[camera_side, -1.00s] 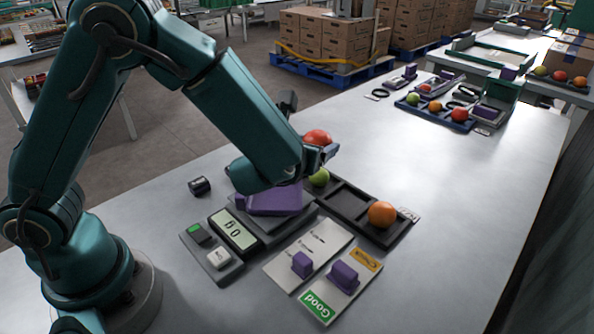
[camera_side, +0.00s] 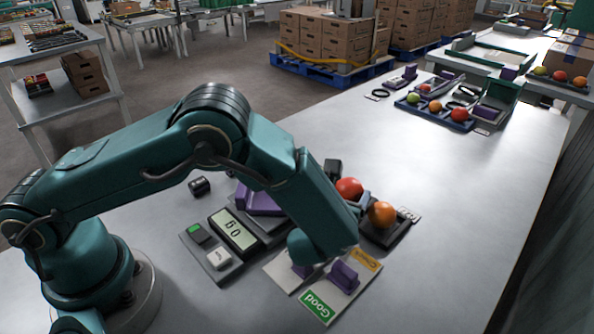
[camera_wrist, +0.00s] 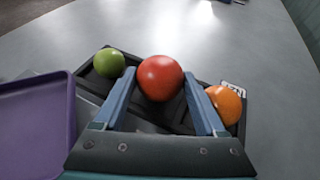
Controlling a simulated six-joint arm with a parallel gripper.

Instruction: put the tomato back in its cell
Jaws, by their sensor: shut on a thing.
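My gripper (camera_wrist: 162,84) is shut on the red tomato (camera_wrist: 160,78), with one blue finger on each side of it. The red tomato also shows in the side view (camera_side: 348,188), at the end of my arm. In the wrist view it lies over the middle of the dark tray (camera_wrist: 88,88), between a green tomato (camera_wrist: 109,62) on the left and an orange tomato (camera_wrist: 222,104) on the right. The tray's right end shows in the side view (camera_side: 398,238). I cannot tell whether the red tomato touches the cell floor. My arm hides the green tomato in the side view.
A scale with a purple pan (camera_side: 262,202) and a display (camera_side: 233,233) stands left of the tray. A card (camera_side: 318,302) with purple blocks (camera_side: 343,276) lies in front. A small black cylinder (camera_side: 199,187) stands behind the scale. The table right of the tray is clear.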

